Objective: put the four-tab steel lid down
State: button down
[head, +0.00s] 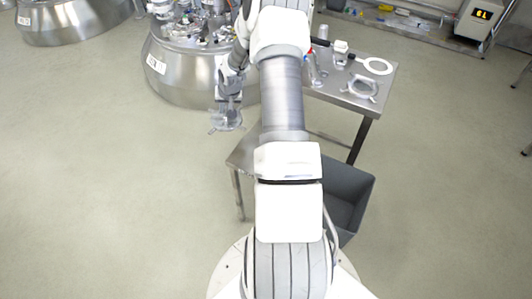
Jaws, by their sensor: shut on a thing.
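My gripper (228,103) hangs pointing down, left of my arm, in front of the large steel vessel. It is shut on a small grey steel piece (225,121), which looks like the four-tab steel lid. The lid is held in the air, clear of the floor. Thin tabs stick out at its lower edge, but it is too small and blurred for me to count them. My fingers hide part of its top.
A steel table (386,84) at right holds a white ring with a handle (377,66), a pale metal frame (362,88) and small vessels. The steel vessel (185,85) stands behind my gripper. A grey bin (350,188) is partly under my arm. The left floor is clear.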

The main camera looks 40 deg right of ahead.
jog(key=d+m+h+b, duration=0.1)
jog(key=d+m+b, duration=0.15)
jog(key=d, duration=0.75)
jog(key=shift+m, duration=0.25)
jog(key=shift+s+a+f+b, duration=0.25)
jog(key=shift+s+f+b, duration=0.5)
jog(key=shift+s+f, duration=1.1)
jog(key=shift+s+a+f+b, duration=0.3)
jog(key=shift+s+f+b, duration=0.5)
jog(key=shift+s+f, duration=1.1)
jog(key=shift+s+a+f+b, duration=0.25)
jog(key=shift+s+f+b, duration=0.5)
jog(key=shift+s+f, duration=1.1)
jog(key=shift+s+r, duration=0.25)
jog(key=shift+s, duration=0.1)
jog(key=c, duration=0.8)
grip_release()
jog(key=shift+c, duration=0.2)
